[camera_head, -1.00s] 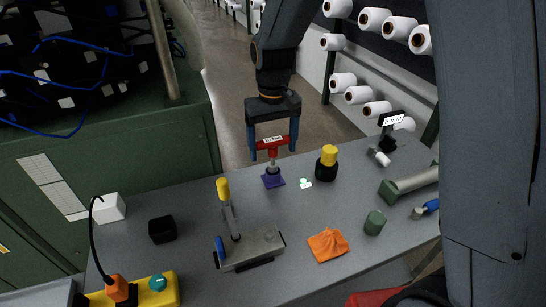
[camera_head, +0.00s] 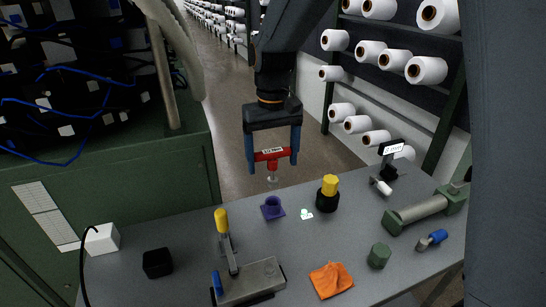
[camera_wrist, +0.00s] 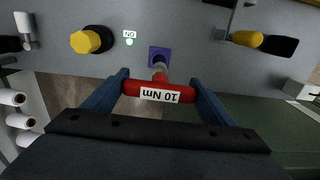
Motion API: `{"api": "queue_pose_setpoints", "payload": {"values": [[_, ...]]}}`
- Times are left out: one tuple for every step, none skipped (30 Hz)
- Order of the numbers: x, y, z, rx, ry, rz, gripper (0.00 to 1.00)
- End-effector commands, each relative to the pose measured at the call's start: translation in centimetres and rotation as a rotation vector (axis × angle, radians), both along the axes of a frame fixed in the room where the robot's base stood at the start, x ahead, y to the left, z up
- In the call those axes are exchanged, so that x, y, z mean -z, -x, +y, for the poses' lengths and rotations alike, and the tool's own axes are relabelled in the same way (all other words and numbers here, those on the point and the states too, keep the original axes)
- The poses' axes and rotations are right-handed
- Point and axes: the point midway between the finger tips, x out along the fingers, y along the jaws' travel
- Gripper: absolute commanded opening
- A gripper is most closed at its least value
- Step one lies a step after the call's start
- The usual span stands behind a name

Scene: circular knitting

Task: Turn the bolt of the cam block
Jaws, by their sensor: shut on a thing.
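My gripper (camera_head: 272,160) is shut on a red T-handled tool (camera_head: 270,154) marked 10 Nm, with one blue finger at each end of its bar. The tool hangs upright, its thin shaft pointing down above the purple holder (camera_head: 272,209), clear of it. The wrist view shows the red tool (camera_wrist: 158,91) across the fingers and the purple holder (camera_wrist: 160,54) beyond it. A grey metal block (camera_head: 262,278), likely the cam block, sits at the front of the bench, with a yellow-handled lever (camera_head: 223,222) and a blue part at its left. I cannot make out its bolt.
A black post with a yellow cap (camera_head: 329,184) stands right of the holder. An orange cloth (camera_head: 331,280), a green hexagonal piece (camera_head: 379,256) and a black cube (camera_head: 157,262) lie on the bench (camera_head: 180,225). A green fixture (camera_head: 420,209) is at the right.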

Motion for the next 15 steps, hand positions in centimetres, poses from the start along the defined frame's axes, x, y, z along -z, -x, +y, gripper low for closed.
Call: {"api": "queue_pose_setpoints", "payload": {"values": [[-0.2,0.5,0.2,0.019,0.000,0.001,0.55],[-0.2,0.9,0.3,0.039,0.000,0.001,0.55],[-0.2,1.6,0.5,0.072,0.001,0.002,0.55],[-0.2,2.2,0.7,0.102,0.001,0.003,0.55],[-0.2,2.8,0.9,0.137,0.001,0.003,0.55],[-0.2,3.8,1.1,0.189,0.002,0.004,0.55],[-0.2,4.6,1.3,0.232,0.002,0.004,0.55],[-0.1,5.5,1.5,0.277,0.002,0.004,0.55],[-0.1,6.7,1.8,0.338,0.002,0.004,0.55],[-0.1,7.5,1.9,0.385,0.002,0.004,0.55],[-0.1,8.4,2.1,0.431,0.002,0.004,0.55],[0.0,9.6,2.2,0.493,0.003,0.003,0.55],[0.0,10.5,2.3,0.539,0.003,0.004,0.55],[-0.1,11.3,2.4,0.585,0.003,0.002,0.55],[-0.1,12.5,2.5,0.646,0.003,0.003,0.55]]}}
